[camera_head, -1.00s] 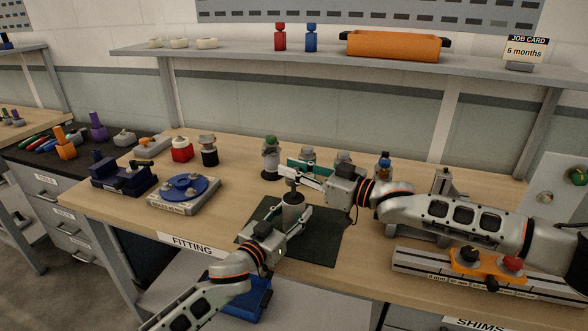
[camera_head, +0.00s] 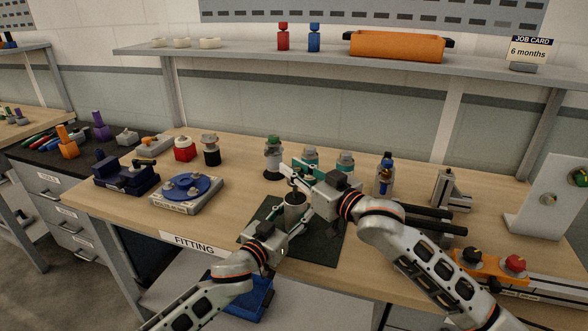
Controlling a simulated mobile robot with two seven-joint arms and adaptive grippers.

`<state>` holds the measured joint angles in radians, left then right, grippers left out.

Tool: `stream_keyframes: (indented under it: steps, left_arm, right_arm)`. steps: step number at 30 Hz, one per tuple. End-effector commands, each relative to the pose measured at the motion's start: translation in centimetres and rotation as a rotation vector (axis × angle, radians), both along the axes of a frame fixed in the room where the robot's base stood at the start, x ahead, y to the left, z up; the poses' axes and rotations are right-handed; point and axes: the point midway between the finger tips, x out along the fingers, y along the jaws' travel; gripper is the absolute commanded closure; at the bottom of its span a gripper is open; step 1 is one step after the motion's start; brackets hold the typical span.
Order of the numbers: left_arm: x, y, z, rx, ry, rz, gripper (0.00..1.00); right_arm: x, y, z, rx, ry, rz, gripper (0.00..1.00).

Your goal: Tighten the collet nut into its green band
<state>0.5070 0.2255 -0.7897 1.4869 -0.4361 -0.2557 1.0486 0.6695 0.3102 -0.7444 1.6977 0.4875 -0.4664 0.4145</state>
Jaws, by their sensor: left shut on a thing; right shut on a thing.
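A grey cylindrical holder (camera_head: 294,214) stands upright over the dark green mat on the bench. My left gripper (camera_head: 288,217) is shut around its body from the front. My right gripper (camera_head: 291,182) is shut at the top of the holder, coming from the right. The collet nut is too small and too covered by the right fingers to make out. The green band cannot be told apart here.
The dark mat (camera_head: 325,243) lies beneath both grippers. A blue turntable (camera_head: 186,188) stands left. An orange fixture (camera_head: 480,262) with knobs is at the right front.

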Motion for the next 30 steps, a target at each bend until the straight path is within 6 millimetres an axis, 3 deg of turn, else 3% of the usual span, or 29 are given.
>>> stream_keyframes:
  steps: [12, 13, 15, 25, 30]
  left_arm:
    - [-0.1, -0.1, -0.2, -0.004, 0.006, -0.002, 1.0]
    - [-0.1, -0.1, -0.2, -0.004, 0.006, -0.002, 1.0]
    - [-0.1, -0.1, -0.2, -0.004, 0.006, -0.002, 1.0]
    - [-0.1, -0.1, -0.3, -0.004, 0.006, -0.002, 1.0]
    - [-0.1, -0.1, -0.3, -0.003, 0.007, -0.002, 1.0]
  right_arm:
    - [0.1, -0.3, 0.0, 0.001, 0.002, -0.025, 1.0]
    - [0.1, -0.3, 0.0, 0.001, 0.002, -0.025, 0.76]
    - [0.1, -0.3, 0.0, 0.0, 0.001, -0.025, 0.63]
    - [0.1, -0.4, -0.1, -0.001, 0.003, -0.026, 0.63]
    - [-1.0, -1.3, -0.2, -0.002, 0.002, -0.026, 0.63]
